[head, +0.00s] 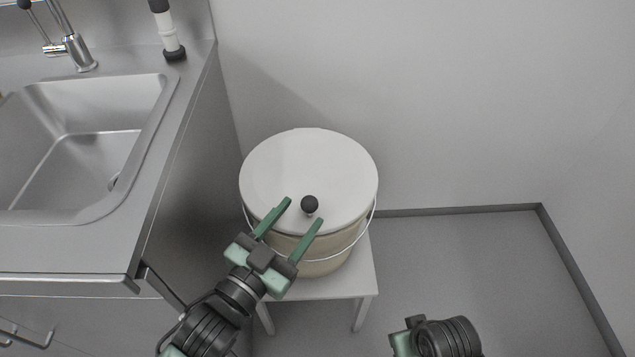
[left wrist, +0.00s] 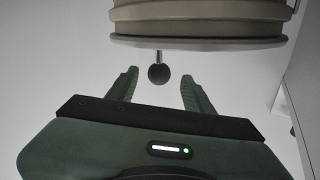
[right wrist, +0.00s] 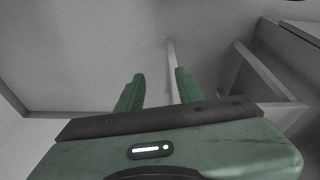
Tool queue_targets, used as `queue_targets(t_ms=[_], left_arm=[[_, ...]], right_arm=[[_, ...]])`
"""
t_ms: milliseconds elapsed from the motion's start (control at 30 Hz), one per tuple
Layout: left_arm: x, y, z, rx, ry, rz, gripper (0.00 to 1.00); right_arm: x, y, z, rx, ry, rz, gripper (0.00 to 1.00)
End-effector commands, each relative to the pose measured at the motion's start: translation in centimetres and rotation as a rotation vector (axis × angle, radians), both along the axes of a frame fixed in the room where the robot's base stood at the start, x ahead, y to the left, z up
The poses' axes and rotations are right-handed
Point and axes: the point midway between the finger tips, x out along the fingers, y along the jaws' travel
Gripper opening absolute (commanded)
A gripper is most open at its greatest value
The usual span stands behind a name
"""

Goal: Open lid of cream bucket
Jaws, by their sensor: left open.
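The cream bucket (head: 322,268) stands upright with its white lid (head: 290,165) lying flat and closed on top. A round dark knob (head: 310,204) sits near the lid's front edge; it also shows in the left wrist view (left wrist: 158,73). My left gripper (head: 305,210) is open, its green fingertips on either side of the knob in the picture, with visible gaps. In the left wrist view (left wrist: 160,74) the knob appears between the tips, not gripped. My right gripper (right wrist: 160,73) is open and empty, low to the right of the bucket and pointing toward the stand's legs.
The bucket stands on a small white stool (head: 356,278). A steel counter (head: 165,165) with a sink (head: 75,170) and tap (head: 75,50) is close on the left. A wall (head: 450,100) is behind. The floor (head: 480,260) to the right is clear. A thin wire handle (head: 352,243) hangs around the bucket's front.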

Motion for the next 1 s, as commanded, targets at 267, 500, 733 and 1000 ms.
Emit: queue_targets(t_ms=[267,500,733,1000], left_arm=[[3.4,-2.3,0.1,-0.003,-0.004,-0.001,0.52],[5.8,-3.9,0.0,-0.002,-0.002,-0.001,0.52],[6.2,-4.2,0.0,-0.001,0.001,-0.001,0.52],[6.2,-4.2,0.0,-0.001,0.0,0.0,0.1]], right_arm=[[-0.2,-0.1,1.3,0.001,-0.008,-0.001,0.36],[-0.4,-0.1,2.6,0.0,-0.013,-0.002,0.36],[-0.4,-0.1,3.0,0.001,-0.017,-0.002,0.36],[-0.4,-0.1,3.0,0.001,-0.017,-0.003,0.36]])
